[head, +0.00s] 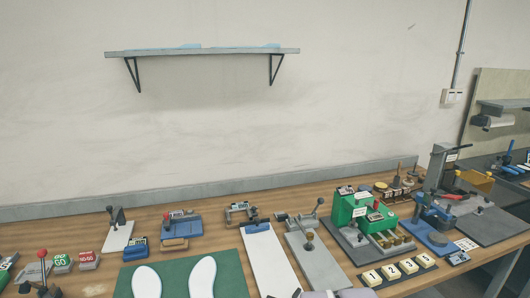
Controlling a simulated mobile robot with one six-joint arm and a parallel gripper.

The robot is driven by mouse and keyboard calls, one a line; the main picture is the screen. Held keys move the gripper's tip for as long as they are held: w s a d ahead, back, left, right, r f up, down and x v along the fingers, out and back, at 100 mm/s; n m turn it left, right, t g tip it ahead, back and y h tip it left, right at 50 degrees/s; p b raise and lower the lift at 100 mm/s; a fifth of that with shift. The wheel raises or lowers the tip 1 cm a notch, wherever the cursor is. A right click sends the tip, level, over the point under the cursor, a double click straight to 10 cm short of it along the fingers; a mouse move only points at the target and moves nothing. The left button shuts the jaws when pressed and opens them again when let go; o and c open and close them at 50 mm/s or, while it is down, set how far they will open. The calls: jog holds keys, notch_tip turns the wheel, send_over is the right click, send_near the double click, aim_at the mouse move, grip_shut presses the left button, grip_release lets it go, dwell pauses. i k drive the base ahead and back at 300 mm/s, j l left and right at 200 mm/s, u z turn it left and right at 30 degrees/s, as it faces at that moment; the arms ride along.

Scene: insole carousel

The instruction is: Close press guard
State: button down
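A green machine (343,207) with white labels and a red knob stands on the wooden bench right of centre. A blue device (436,212) with a grey upright column (437,165) and a dark lever stands to its right. Either could be the press; I cannot tell which part is the guard or whether it is open. My gripper does not show clearly. Pale grey shapes at the bottom edge, right of centre, may be part of my arm.
The wooden bench (75,236) runs along the wall. White insoles (202,277) lie on a green mat (234,279). Grey fixtures (316,262), small labelled blocks and a numbered black tray (398,273) crowd the front. A wall shelf (200,52) hangs above. The bench's back strip is mostly clear.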

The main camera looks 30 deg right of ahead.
aim_at(472, 181)
jog(key=z, duration=2.25)
